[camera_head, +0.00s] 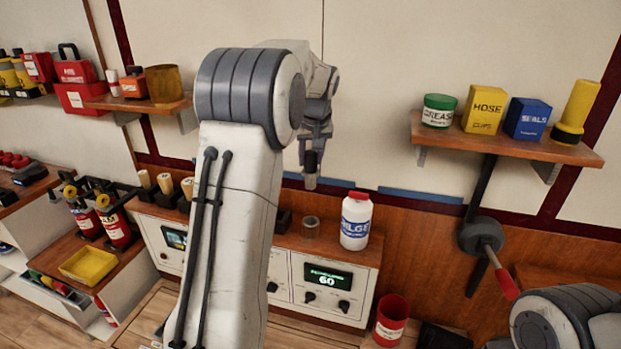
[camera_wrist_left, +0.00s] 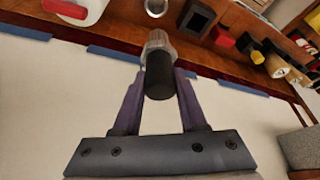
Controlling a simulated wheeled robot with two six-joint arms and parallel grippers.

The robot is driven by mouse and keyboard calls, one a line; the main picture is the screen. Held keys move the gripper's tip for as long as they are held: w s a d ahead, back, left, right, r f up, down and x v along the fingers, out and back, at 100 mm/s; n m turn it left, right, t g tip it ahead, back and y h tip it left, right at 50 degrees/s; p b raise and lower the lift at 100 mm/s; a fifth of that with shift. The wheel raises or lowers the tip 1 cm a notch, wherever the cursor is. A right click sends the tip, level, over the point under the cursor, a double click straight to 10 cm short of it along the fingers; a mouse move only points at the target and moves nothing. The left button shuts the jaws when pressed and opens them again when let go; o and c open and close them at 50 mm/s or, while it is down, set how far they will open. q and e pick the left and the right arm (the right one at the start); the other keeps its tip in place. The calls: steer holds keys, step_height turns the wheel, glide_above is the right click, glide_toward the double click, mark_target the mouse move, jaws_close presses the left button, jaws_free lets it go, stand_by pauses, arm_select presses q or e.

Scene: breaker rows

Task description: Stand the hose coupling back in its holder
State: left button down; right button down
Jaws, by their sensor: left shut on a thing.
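The hose coupling, with a black upper part and a grey metal end (camera_head: 310,182), hangs upright between the fingers of my left gripper (camera_head: 314,150). In the left wrist view the gripper (camera_wrist_left: 157,88) is shut on the coupling's black part (camera_wrist_left: 159,76), its metal end pointing away. Below it, apart from it, a round grey open cup (camera_head: 310,227) stands on the wooden console top; it also shows in the wrist view (camera_wrist_left: 156,7). A black square block with an opening (camera_wrist_left: 194,19) stands beside the cup. I cannot tell which is the holder. My right gripper is out of view.
A white bottle with a red cap (camera_head: 356,222) stands right of the cup. Handled tools (camera_head: 165,183) stand left on the console. A wall shelf (camera_head: 500,142) holds several containers at right. A red cup (camera_head: 391,318) stands lower down.

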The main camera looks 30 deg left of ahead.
arm_select(q)
step_height(320, 180, up, 2)
steer(key=shift+r+p, duration=3)
steer(key=shift+r, duration=0.05)
